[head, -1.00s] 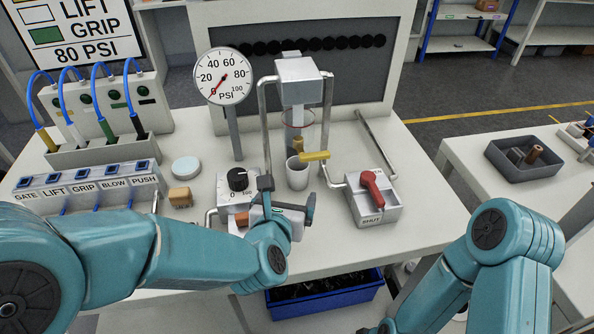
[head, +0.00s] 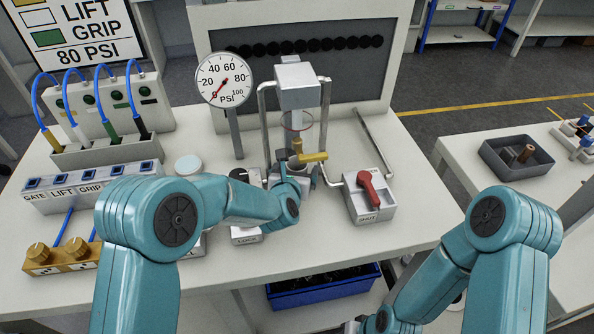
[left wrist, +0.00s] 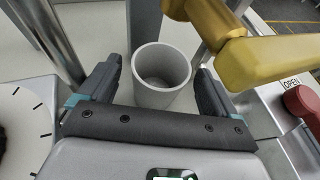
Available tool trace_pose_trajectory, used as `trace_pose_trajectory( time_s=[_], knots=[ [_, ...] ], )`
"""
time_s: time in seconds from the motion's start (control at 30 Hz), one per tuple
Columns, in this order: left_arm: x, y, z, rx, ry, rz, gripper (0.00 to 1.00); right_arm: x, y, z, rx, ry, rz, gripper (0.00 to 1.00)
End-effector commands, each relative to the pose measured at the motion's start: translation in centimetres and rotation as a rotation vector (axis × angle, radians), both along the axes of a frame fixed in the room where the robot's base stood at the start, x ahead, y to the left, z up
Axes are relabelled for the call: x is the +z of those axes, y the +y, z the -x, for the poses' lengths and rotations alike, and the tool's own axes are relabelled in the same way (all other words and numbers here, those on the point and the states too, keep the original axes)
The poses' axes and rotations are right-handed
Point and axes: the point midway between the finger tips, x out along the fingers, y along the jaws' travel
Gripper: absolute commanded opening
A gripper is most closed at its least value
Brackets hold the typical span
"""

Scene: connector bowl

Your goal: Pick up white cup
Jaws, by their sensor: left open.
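The white cup (left wrist: 162,97) stands upright in the left wrist view. It is empty as far as I can see into it. My left gripper (left wrist: 158,82) is open, with one finger on each side of the cup; I see no clear contact. In the head view, my left gripper (head: 292,178) is at the cup's place under the dispenser and hides most of the cup. My right arm shows at the lower right of the head view, but its gripper jaws do not show.
A yellow lever (left wrist: 265,60) sticks out close to the cup's right, near the right finger. Metal pipes stand behind. A red-handled valve box (head: 369,197) is to the right, a pressure gauge (head: 223,79) to the left. A blue bin (head: 325,292) is below the table.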

Motion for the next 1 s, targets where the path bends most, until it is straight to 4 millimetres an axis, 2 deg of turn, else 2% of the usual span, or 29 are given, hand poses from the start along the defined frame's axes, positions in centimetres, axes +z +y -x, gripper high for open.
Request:
trace_pose_trajectory(
  time_s=[0.17, 0.27, 0.3, 0.37, 0.43, 0.47, 1.0],
  knots=[
    [-0.08, 0.0, -0.01, 0.0, 0.0, 0.0, 0.92, -0.06, 0.0, 0.01, 0.0, 0.0, 0.0, 0.43],
    [-0.07, 0.0, 0.01, 0.0, 0.0, 0.0, 0.62, -0.06, 0.0, 0.01, 0.0, 0.0, 0.0, 0.43],
    [-0.06, 0.0, 0.0, 0.0, 0.0, 0.0, 0.49, -0.06, 0.0, 0.01, 0.0, 0.0, 0.0, 0.43],
    [-0.06, 0.0, 0.01, 0.0, 0.0, 0.0, 0.32, -0.06, 0.0, 0.01, 0.0, 0.0, 0.0, 0.43],
    [-0.01, 0.0, -0.01, 0.0, -0.001, 0.0, 0.31, -0.06, 0.01, 0.01, 0.0, 0.0, 0.0, 0.43],
    [-0.01, 0.0, 0.0, 0.0, -0.001, 0.0, 0.26, -0.06, 0.0, 0.01, 0.0, 0.0, 0.0, 0.43],
    [0.74, 0.35, -0.41, 0.002, -0.002, 0.001, 0.26, -0.28, 0.0, 0.0, 0.0, 0.0, 0.0, 0.43]
  ],
)
